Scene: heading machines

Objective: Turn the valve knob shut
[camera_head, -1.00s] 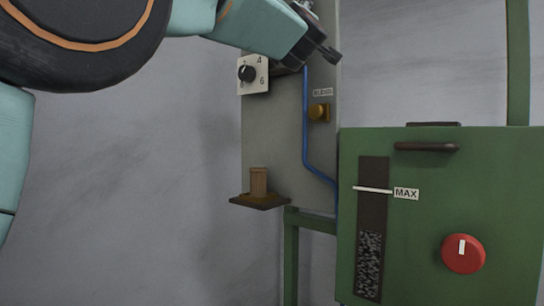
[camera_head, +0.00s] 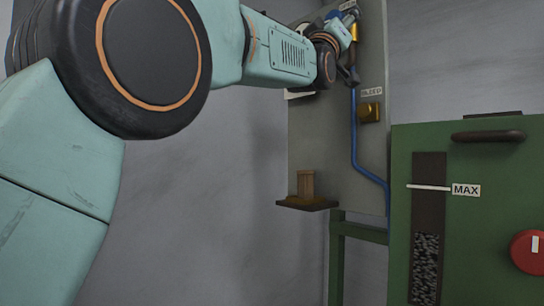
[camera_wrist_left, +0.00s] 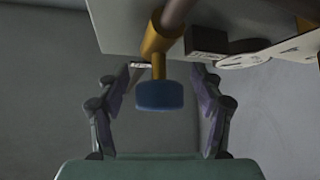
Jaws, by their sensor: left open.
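The valve knob (camera_wrist_left: 160,95) is a blue cap on a brass valve stem (camera_wrist_left: 156,42), seen in the left wrist view. The fingers of my left gripper (camera_wrist_left: 168,74) stand apart on both sides of the knob, with a gap on each side. In the head view my left gripper (camera_head: 346,58) is at the upper part of the grey panel (camera_head: 325,150), by the brass valve. My right gripper is not in view.
A green cabinet (camera_head: 480,230) with a dark handle (camera_head: 488,136), MAX gauge and red knob (camera_head: 528,251) stands right. A yellow BLEED button (camera_head: 370,112) and blue pipe (camera_head: 355,150) are below the gripper. A small shelf (camera_head: 307,204) holds a wooden block (camera_head: 306,183).

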